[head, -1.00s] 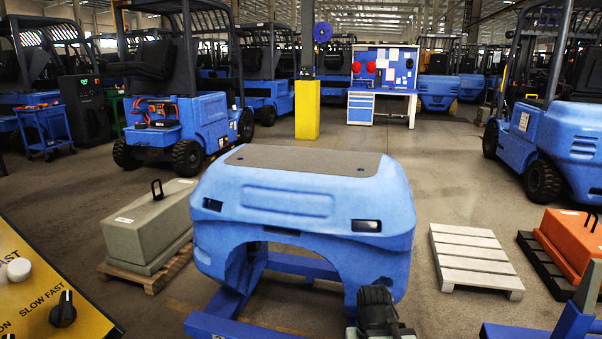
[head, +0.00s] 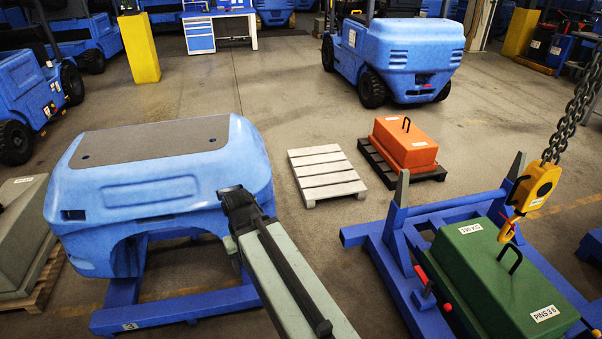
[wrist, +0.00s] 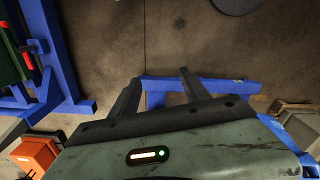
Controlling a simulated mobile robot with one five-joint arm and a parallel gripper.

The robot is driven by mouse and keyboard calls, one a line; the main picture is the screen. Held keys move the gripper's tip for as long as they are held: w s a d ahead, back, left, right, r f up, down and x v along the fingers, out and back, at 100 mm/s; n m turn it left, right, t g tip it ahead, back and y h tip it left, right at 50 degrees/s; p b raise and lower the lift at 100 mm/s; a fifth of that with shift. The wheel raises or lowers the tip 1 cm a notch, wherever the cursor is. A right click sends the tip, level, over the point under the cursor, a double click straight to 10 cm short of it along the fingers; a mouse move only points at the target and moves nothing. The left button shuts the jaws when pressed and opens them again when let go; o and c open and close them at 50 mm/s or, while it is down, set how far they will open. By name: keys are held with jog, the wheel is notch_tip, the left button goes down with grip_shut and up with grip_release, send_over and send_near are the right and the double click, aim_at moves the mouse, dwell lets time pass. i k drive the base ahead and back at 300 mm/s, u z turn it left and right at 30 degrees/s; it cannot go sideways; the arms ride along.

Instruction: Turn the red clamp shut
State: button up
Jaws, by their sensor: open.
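The red clamp (head: 422,277) shows in the head view as a small red lever on the left side of the blue fixture frame (head: 392,262). Beside it is a small red knob (head: 448,307). A green counterweight (head: 497,275) sits in this frame. In the wrist view a red part (wrist: 28,60) shows at the far left, on the blue frame. How far the clamp is turned I cannot tell.
A yellow hoist hook (head: 535,185) on a chain hangs over the green counterweight. A blue counterweight shell (head: 160,180) stands at the left.

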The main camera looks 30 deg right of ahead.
aim_at(429, 284)
jog(key=u, duration=0.1)
jog(key=k, duration=0.8)
jog(key=z, duration=0.6)
jog(key=i, duration=1.05)
